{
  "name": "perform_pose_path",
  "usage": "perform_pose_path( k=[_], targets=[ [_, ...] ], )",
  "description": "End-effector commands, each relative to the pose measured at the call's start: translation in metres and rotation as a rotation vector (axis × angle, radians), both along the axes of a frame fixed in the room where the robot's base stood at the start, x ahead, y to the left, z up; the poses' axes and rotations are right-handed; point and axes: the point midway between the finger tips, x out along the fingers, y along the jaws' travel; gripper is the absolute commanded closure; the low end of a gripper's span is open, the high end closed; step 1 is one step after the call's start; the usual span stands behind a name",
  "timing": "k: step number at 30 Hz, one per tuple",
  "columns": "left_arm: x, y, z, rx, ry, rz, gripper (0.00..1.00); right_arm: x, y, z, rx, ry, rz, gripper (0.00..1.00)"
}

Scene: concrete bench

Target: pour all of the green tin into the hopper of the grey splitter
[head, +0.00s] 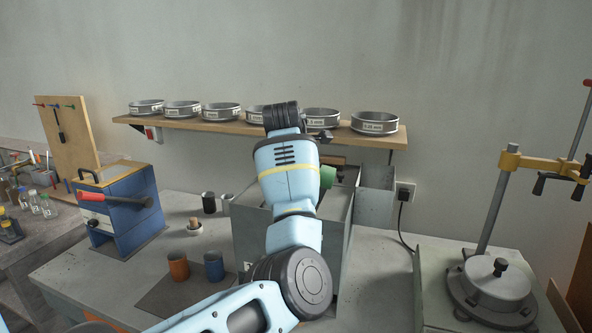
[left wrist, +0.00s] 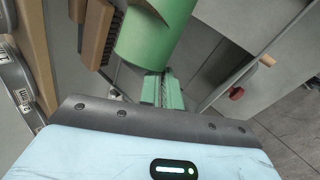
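The green tin (head: 327,176) shows beside my left wrist in the head view, above the grey splitter (head: 341,235). In the left wrist view the tin (left wrist: 152,38) is large and at the fingers of my left gripper (left wrist: 151,88), which appears shut on it. The tin looks tilted. Its mouth and contents are hidden. The splitter is a grey box; my left arm covers much of its top and front, so the hopper opening is mostly hidden. Grey sheet walls (left wrist: 245,35) show beside the tin in the left wrist view. My right gripper is not in view.
Several sieves (head: 375,122) stand on a wall shelf (head: 215,127) behind. An orange cup (head: 179,267) and a blue cup (head: 214,265) stand on a mat at the front left. A blue box device (head: 130,205) is farther left. A clamp stand (head: 497,205) is at right.

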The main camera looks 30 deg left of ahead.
Motion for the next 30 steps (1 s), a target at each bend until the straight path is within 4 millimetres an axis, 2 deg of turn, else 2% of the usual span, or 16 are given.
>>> perform_pose_path(
  k=[9,24,30],
  targets=[
    [-0.002,0.005,-0.011,-0.135,-0.056,0.003,1.00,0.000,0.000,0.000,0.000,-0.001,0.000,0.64],
    [-0.006,0.017,-0.024,-0.579,-0.227,0.002,1.00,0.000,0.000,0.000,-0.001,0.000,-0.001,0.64],
    [-0.007,0.018,-0.026,-0.671,-0.260,0.001,1.00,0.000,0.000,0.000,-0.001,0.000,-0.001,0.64]
  ],
)
